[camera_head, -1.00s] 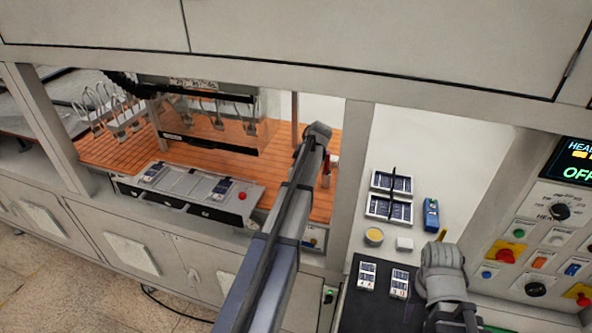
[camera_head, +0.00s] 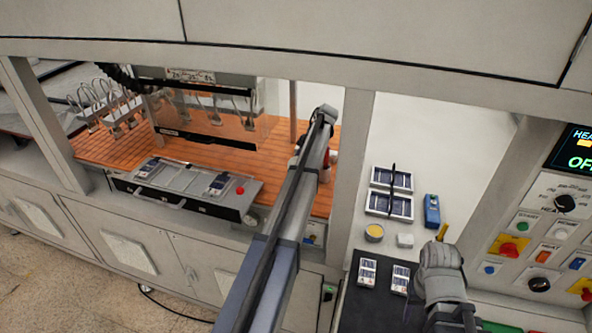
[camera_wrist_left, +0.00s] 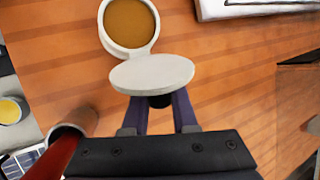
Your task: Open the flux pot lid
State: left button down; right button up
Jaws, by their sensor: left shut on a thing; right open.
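The flux pot (camera_wrist_left: 131,22), a white-rimmed round pot with amber contents, shows uncovered at the top of the left wrist view. Its white disc lid (camera_wrist_left: 152,73) is swung off the mouth toward my gripper and meets the rim at the near side. My left gripper (camera_wrist_left: 161,107) is shut on the dark knob (camera_wrist_left: 160,100) of the lid. In the head view my left arm hides that gripper and most of the area around the pot. My right gripper (camera_head: 457,320) is at the bottom right of the head view, open, its fingers only partly visible.
A red-handled tool in a round holder (camera_wrist_left: 72,128) stands close beside my left gripper. The wooden deck (camera_head: 110,150) carries a grey fixture tray (camera_head: 187,182). Solar cell stacks (camera_head: 390,205), a yellow-topped tub (camera_head: 374,232) and a control panel (camera_head: 540,225) lie to the right.

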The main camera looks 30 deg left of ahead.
pick_arm(q)
jog(key=shift+s, duration=0.1)
dwell(0.3)
jog(key=c, duration=0.7)
grip_release()
jog(key=p+v, duration=0.6)
jog(key=v, duration=0.1)
jog(key=shift+w+d+r+p, duration=0.15)
jog(key=shift+w+r+p, duration=0.1)
jog(key=shift+w+p, duration=0.1)
jog(key=shift+s, duration=0.1)
